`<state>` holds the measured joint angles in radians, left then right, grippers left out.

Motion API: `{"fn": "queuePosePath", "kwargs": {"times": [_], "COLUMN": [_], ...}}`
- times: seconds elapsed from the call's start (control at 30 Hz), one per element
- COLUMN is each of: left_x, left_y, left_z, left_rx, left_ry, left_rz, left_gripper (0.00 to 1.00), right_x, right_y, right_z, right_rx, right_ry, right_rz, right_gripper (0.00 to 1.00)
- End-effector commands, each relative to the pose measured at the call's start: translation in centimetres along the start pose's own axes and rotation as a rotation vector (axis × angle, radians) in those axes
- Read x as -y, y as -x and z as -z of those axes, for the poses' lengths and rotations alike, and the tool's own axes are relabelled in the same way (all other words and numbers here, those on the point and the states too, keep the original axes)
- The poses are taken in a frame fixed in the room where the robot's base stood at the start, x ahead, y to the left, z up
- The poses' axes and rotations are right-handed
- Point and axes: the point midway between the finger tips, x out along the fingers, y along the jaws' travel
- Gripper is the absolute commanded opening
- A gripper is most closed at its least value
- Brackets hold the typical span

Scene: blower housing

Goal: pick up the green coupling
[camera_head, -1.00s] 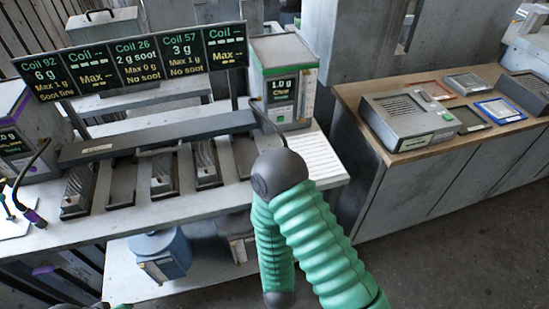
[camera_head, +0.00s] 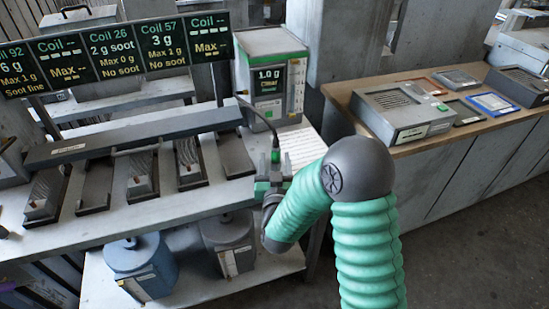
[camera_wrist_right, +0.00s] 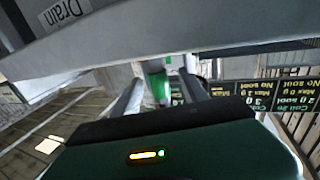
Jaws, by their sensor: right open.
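The green coupling (camera_head: 275,155) is the green-banded end of a black hose that hangs from the green-trimmed unit (camera_head: 272,75) in the head view. My right gripper (camera_head: 273,180) is open at the coupling's lower end, by the bench's right part. In the right wrist view the green coupling (camera_wrist_right: 158,84) shows between the two grey fingers (camera_wrist_right: 160,92), with visible gaps on both sides. Whether a finger touches it I cannot tell. My left gripper is not in view.
Coil trays (camera_head: 140,178) line the bench under a grey bar (camera_head: 130,138). Blue (camera_head: 140,265) and grey (camera_head: 230,240) canisters stand on the lower shelf. A wooden-topped counter (camera_head: 358,100) stands at right. A grey surface labelled Drain (camera_wrist_right: 150,38) is close in the wrist view.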

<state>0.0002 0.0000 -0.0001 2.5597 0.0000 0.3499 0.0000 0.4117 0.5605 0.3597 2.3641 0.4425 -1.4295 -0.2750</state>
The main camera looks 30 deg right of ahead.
Motion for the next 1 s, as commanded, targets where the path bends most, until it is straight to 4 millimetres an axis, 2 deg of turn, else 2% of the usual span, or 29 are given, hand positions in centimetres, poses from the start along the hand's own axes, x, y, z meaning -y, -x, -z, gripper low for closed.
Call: {"fn": "queuePosePath", "kwargs": {"times": [0.13, 0.33, 0.73, 1.0], "left_x": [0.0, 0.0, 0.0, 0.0], "left_y": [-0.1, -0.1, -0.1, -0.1], "left_z": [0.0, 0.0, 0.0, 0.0], "left_rx": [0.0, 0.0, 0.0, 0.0], "left_ry": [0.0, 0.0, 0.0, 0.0], "left_rz": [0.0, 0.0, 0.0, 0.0], "left_gripper": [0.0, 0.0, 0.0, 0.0], "right_x": [0.0, 0.1, 0.1, 0.0], "right_y": [-1.9, -2.0, -2.0, -2.0], "right_z": [0.0, 0.0, -0.1, -0.1], "right_rx": [0.0, 0.0, 0.0, 0.001], "right_ry": [0.0, 0.0, 0.0, 0.0], "right_rz": [-0.001, 0.001, 0.0, -0.001], "right_gripper": [0.51, 0.51, 0.0, 0.0]}}
